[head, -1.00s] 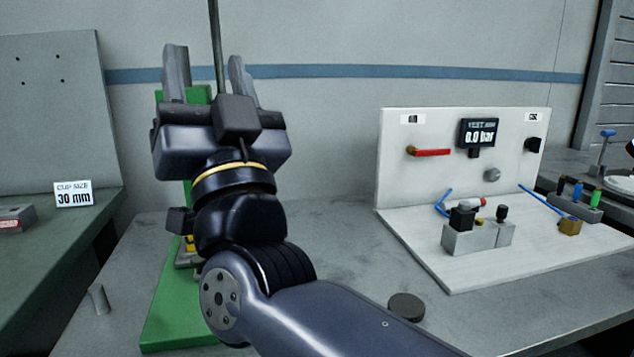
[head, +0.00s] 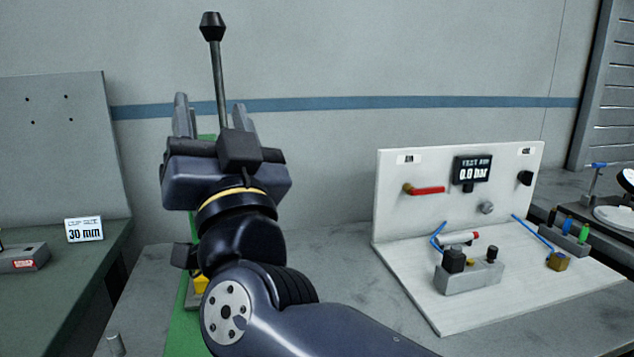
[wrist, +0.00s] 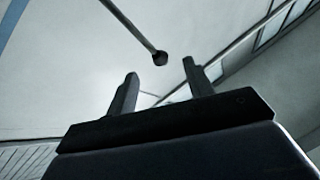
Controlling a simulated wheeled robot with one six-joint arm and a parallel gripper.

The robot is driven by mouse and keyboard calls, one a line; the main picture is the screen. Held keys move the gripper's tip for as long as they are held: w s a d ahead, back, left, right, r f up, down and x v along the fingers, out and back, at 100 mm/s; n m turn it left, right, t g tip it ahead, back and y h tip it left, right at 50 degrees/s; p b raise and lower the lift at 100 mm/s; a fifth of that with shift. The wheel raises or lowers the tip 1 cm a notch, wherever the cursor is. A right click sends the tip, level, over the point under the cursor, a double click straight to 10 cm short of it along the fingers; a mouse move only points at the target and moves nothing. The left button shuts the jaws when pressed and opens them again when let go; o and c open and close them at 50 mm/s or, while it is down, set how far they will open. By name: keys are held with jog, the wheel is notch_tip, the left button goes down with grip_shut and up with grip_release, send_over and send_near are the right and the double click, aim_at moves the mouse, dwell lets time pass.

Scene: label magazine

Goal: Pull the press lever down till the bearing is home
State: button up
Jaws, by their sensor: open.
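The press lever is a thin dark rod (head: 219,85) with a black knob (head: 212,26) on top, rising nearly upright behind my gripper (head: 210,112). In the wrist view the knob (wrist: 160,58) shows beyond the fingertips, near the gap between them. My gripper (wrist: 160,75) is open and points up, with nothing between its fingers. In the head view the knob stands well above the fingertips. The green press (head: 184,335) is mostly hidden behind my arm. The bearing cannot be seen.
A white test panel (head: 390,195) with a red handle and a 0.0 bar display stands to the right on the bench. A board with a 30 mm sign (head: 85,229) is at the left. The bench between press and panel is clear.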

jog(key=g+h+p, duration=0.1)
jog(key=g+p, duration=0.1)
jog(key=p, duration=0.8)
send_near(213, 58)
jog(key=shift+a+r, duration=0.65)
jog(key=shift+r, duration=0.35)
jog(key=w+r+p, duration=0.1)
jog(key=p, duration=0.1)
jog(key=w+r+m+g+p, duration=0.1)
jog(key=p, duration=0.2)
jog(key=shift+a+h+p, duration=0.25)
jog(key=shift+h+p, duration=0.05)
jog(key=shift+h, duration=0.1)
jog(key=shift+f, duration=0.15)
